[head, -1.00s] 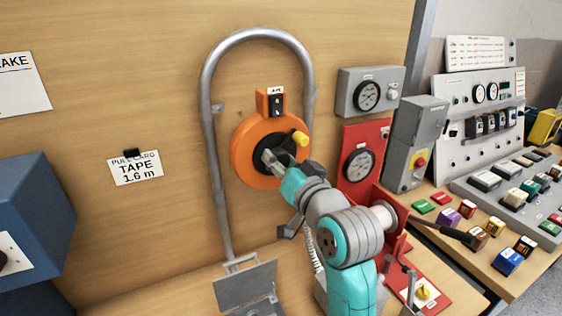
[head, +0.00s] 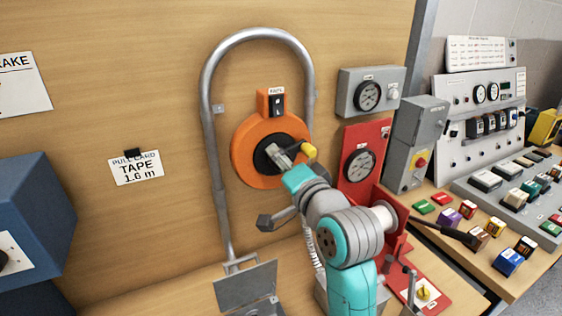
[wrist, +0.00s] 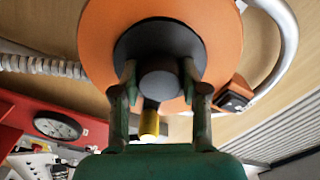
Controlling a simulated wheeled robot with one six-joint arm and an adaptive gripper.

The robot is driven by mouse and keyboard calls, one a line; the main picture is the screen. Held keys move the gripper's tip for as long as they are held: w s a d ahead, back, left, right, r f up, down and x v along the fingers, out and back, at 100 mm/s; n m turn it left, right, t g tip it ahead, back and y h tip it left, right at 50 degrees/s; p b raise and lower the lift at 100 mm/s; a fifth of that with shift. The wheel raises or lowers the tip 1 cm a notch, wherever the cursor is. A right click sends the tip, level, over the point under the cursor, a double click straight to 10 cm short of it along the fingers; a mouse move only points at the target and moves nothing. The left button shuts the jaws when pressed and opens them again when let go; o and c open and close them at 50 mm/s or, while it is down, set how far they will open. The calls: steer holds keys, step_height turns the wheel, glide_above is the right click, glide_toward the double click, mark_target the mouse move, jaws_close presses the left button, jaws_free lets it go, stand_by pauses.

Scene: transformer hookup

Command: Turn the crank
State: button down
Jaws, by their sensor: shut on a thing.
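The crank is on an orange round reel (head: 243,160) mounted on the wooden wall, with a black hub (head: 262,153) and a yellow knob (head: 309,149) on its right side. My gripper (head: 279,156) reaches up to the reel's middle. In the wrist view, my gripper's two fingers (wrist: 159,84) stand on either side of a dark grey round boss (wrist: 160,82) at the crank's centre and are shut on it. The yellow knob hangs just below the boss there (wrist: 149,122). My gripper hides part of the crank in the head view.
A bent grey pipe (head: 209,130) arches around the reel. A grey gauge box (head: 352,83) and a red gauge panel (head: 377,133) are close on the right. A "TAPE 1.6 m" card (head: 136,168) hangs left. A blue box (head: 40,215) stands at far left.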

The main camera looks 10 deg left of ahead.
stand_by(0.4)
steer(key=c, duration=0.6)
jaws_free()
steer(key=v, duration=1.2)
steer(key=shift+d+f, duration=0.1)
